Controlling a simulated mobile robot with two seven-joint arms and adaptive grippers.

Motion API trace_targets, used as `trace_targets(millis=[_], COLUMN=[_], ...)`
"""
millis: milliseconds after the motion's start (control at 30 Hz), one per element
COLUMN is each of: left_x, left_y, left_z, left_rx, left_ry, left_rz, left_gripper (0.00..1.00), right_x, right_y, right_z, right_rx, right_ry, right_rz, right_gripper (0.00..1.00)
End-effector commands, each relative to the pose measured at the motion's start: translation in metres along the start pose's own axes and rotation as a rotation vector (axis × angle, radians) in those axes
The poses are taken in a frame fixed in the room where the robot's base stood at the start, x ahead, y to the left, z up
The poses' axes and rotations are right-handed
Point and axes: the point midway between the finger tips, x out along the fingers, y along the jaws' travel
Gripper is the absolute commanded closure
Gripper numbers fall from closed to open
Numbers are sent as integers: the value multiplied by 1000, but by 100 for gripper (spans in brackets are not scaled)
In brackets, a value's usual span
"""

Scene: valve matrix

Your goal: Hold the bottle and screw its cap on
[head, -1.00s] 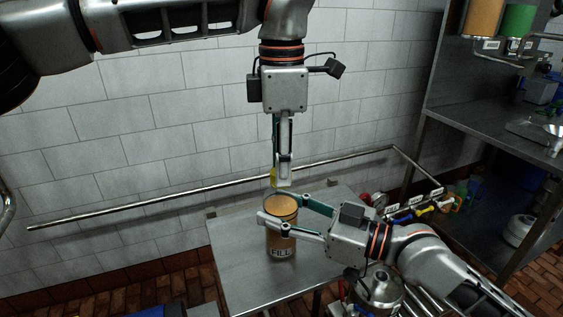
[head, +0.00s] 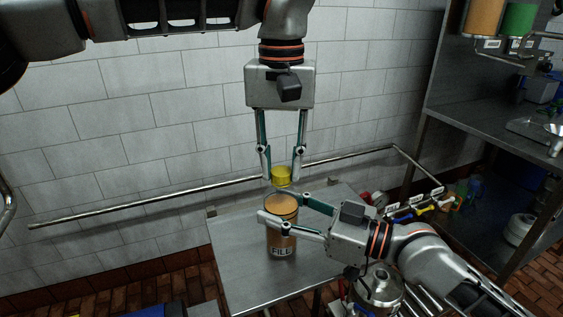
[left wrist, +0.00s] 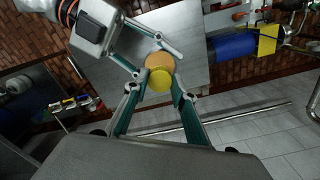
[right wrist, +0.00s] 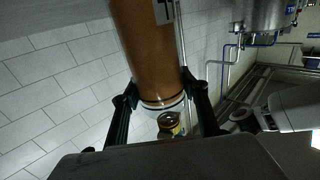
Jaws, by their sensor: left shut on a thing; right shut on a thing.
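The orange-brown bottle (head: 281,232), with a label reading "FILL", stands upright on the small steel table (head: 240,270). My right gripper (head: 275,225) is shut around its upper part from the right; the bottle also fills the middle of the right wrist view (right wrist: 150,50). The yellow cap (head: 281,176) is held by my left gripper (head: 282,178), which points down just above the bottle's mouth. In the left wrist view the cap (left wrist: 159,80) partly overlaps the bottle's top (left wrist: 160,62). A small gap seems to show between cap and bottle in the head view.
A wall rail (head: 150,207) runs behind the table. A steel shelf unit (head: 470,140) stands at the right, with several coloured tools near its left side. A steel vessel (head: 378,288) is beside the table, below my right arm. The table's left part is clear.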

Motion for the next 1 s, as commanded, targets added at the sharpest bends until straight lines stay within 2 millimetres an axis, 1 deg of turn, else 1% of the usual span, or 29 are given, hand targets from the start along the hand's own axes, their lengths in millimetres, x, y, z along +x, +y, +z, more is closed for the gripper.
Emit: trace_targets(millis=[100, 167, 467, 533, 567, 867, 933, 1000], left_x=[-1, -1, -1, -1, -1, 0, -3, -10], left_y=[0, 0, 0, 0, 0, 0, 0, 0], left_z=[0, 0, 0, 0, 0, 0, 0, 0], left_rx=[111, 140, 156, 156, 155, 154, 154, 152], left_ry=[2, 2, 2, 2, 2, 1, 1, 3], left_rz=[1, 1, 1, 1, 1, 0, 0, 0], left_gripper=[81, 81, 81, 64, 58, 58, 58, 58], right_x=[0, 0, 0, 0, 0, 0, 0, 0], right_y=[0, 0, 0, 0, 0, 0, 0, 0], right_z=[1, 1, 1, 1, 1, 1, 1, 1], right_rx=[0, 0, 0, 0, 0, 0, 0, 0], right_ry=[-2, -2, -2, -2, -2, -2, -2, -2], right_rz=[0, 0, 0, 0, 0, 0, 0, 0], right_gripper=[100, 100, 100, 100, 100, 100, 100, 100])
